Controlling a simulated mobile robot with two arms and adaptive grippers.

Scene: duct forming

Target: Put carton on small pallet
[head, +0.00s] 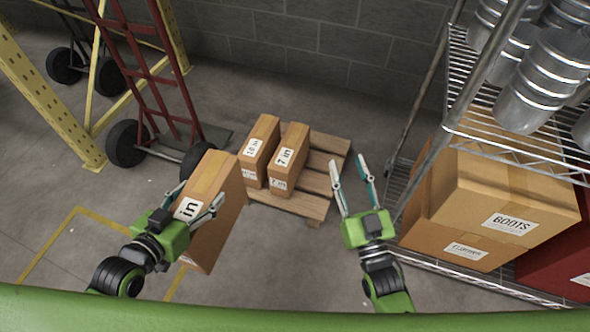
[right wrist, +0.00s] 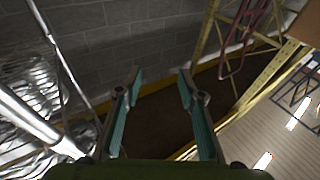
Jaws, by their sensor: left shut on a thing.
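A tan carton (head: 216,232) with a white label ending in "in" is held in my left gripper (head: 199,205), which is shut on it. The carton is tilted and appears raised in front of the small pallet. The small wooden pallet (head: 318,183) lies on the floor by the back wall. Two similar cartons stand on its left part, the left one (head: 262,143) and the right one (head: 291,157). The pallet's right part is bare. My right gripper (head: 352,183) is open and empty, to the right of the pallet; its spread fingers show in the right wrist view (right wrist: 158,85).
A red hand truck (head: 150,75) stands left of the pallet, near a yellow rack post (head: 50,105). On the right, a wire shelf (head: 520,145) holds metal ducts (head: 545,80) above large boxes (head: 490,205). The grey block wall (head: 310,65) closes the back.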

